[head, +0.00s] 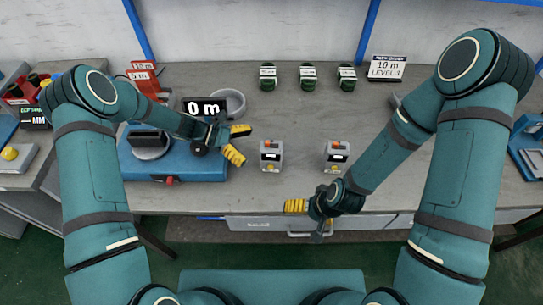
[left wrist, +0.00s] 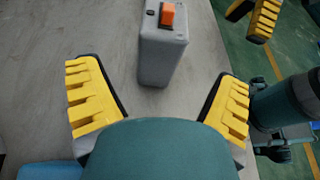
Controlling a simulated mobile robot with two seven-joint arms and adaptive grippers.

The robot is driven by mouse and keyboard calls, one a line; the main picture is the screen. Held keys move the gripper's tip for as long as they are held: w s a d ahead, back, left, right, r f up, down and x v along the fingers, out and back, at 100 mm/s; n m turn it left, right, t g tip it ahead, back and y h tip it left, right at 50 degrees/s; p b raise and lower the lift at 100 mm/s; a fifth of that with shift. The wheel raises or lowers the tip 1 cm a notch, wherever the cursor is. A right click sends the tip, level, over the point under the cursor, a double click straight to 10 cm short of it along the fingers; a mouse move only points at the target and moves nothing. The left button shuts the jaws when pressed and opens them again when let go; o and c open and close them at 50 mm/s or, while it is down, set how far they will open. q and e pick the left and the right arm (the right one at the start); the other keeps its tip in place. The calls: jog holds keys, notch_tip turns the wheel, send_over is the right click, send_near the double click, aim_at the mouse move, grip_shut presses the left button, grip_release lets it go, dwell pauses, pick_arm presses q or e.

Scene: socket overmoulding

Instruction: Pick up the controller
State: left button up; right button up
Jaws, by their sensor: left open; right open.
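Two small grey boxes with orange switches on top look like controllers. The left controller (head: 271,155) and the right controller (head: 337,157) stand upright and apart on the grey bench. My left gripper (head: 243,143) is open and empty just left of the left controller, its yellow fingers pointing toward it. In the left wrist view one grey controller (left wrist: 162,60) stands ahead, between the directions of the two spread fingers, not touched. My right gripper (head: 302,207) is open and empty near the bench's front edge, below and between the two controllers. One of its fingers shows in the left wrist view (left wrist: 263,18).

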aim_at(269, 153)
pick_arm(q)
jog(key=x, duration=0.7)
jog(key=shift+d, duration=0.15)
jog(key=c, duration=1.3)
